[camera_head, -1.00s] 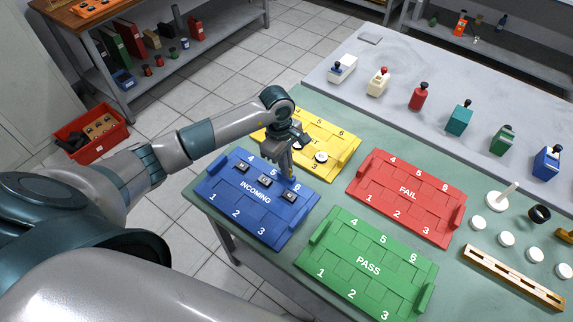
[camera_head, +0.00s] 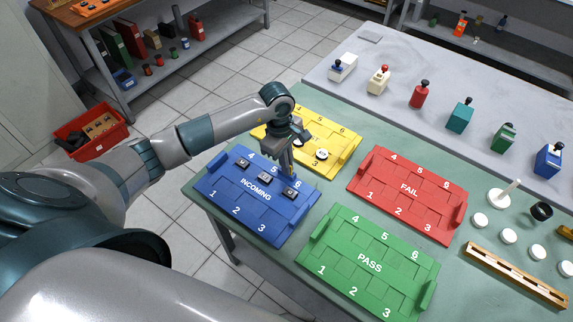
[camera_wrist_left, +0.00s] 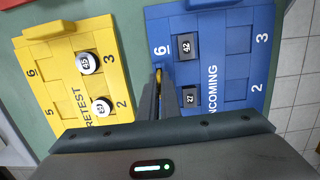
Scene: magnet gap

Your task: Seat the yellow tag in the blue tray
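The blue tray (camera_head: 222,202), marked INCOMING, lies flat on the green-topped table. It also fills the upper right of the left wrist view (camera_wrist_left: 255,48). Three dark numbered tags (camera_head: 264,177) sit along its far row. My left gripper (camera_head: 291,174) points down at the tray's far right edge, beside the 6. In the left wrist view its fingers (camera_wrist_left: 160,78) are close together, with a small piece of the yellow tag (camera_wrist_left: 159,76) showing between the tips. Most of the tag is hidden by the fingers. I cannot tell whether it touches the tray. My right gripper is out of view.
A yellow RETEST tray (camera_head: 345,150) with white discs (camera_head: 321,154) is close behind the gripper. A red FAIL tray (camera_head: 408,195) and a green PASS tray (camera_head: 368,265) lie to the right. A wooden rack (camera_head: 515,275) and white caps are farther right.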

